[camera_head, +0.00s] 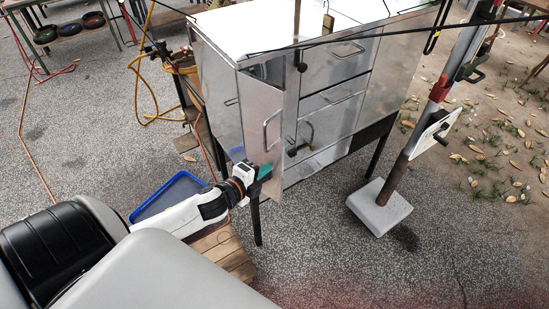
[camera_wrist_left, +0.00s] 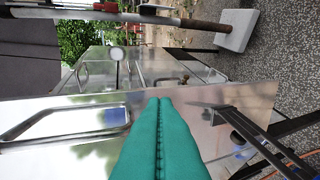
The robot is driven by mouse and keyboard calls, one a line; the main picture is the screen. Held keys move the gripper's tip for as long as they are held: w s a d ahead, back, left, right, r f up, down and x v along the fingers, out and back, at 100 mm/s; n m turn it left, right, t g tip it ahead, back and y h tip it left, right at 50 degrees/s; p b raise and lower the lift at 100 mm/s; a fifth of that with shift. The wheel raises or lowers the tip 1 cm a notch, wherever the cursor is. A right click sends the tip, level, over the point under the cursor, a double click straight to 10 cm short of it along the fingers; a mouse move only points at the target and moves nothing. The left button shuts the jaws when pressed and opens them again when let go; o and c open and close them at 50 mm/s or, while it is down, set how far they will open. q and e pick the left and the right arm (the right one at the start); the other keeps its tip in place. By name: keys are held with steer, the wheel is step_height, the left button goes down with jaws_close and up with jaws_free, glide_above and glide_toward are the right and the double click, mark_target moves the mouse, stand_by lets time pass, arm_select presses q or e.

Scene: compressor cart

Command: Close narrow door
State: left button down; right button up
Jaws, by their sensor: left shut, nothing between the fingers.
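The narrow door (camera_head: 262,107) is a tall, shiny metal panel with a bar handle (camera_head: 271,131) at the left end of the metal cabinet's front. It appears to stand partly open, angled away from the front. In the left wrist view, the door (camera_wrist_left: 85,150) spans the near area, with its handle (camera_wrist_left: 62,122) at left. My left gripper (camera_head: 265,172) is shut and empty at the door's lower part, below the handle. Its green fingers (camera_wrist_left: 158,140) show close in front of the panel; I cannot tell whether they touch it. My right gripper is not in view.
The metal cabinet (camera_head: 218,102) has other doors and drawers with handles. A post on a pale block (camera_head: 379,207) stands to the right. A blue tray (camera_head: 168,195) and wooden slats (camera_head: 226,252) lie near my left arm. Open gravel lies in front.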

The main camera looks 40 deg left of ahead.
mark_target(283, 154)
arm_select(q)
steer(key=w, duration=0.2)
steer(key=w+p, duration=0.1)
steer(key=w, duration=0.2)
steer(key=shift+w+d+f, duration=0.1)
steer(key=shift+d+f, duration=0.05)
steer(key=shift+d, duration=0.05)
steer(key=shift+w+d+n+y, duration=0.2)
steer(key=shift+w+n+y, duration=0.3)
steer(key=shift+w+y, duration=0.2)
steer(key=shift+w+a+n+g+y+b, duration=0.8)
steer(key=shift+w+n+g+y+b, duration=0.25)
steer(key=shift+w+n+y+b, duration=0.95)
steer(key=shift+w+a+n+g+y+b, duration=0.95)
steer(key=shift+w+n+y+b, duration=0.7)
steer(key=shift+w+b, duration=0.8)
steer(key=shift+w+a+n+g+y+b, duration=0.7)
steer(key=shift+w+n+g+y+b, duration=0.4)
steer(key=shift+w+n+y+b, duration=1.05)
steer(key=shift+w+m+p, duration=0.3)
steer(key=shift+w+m, duration=0.1)
steer(key=shift+m, duration=0.1)
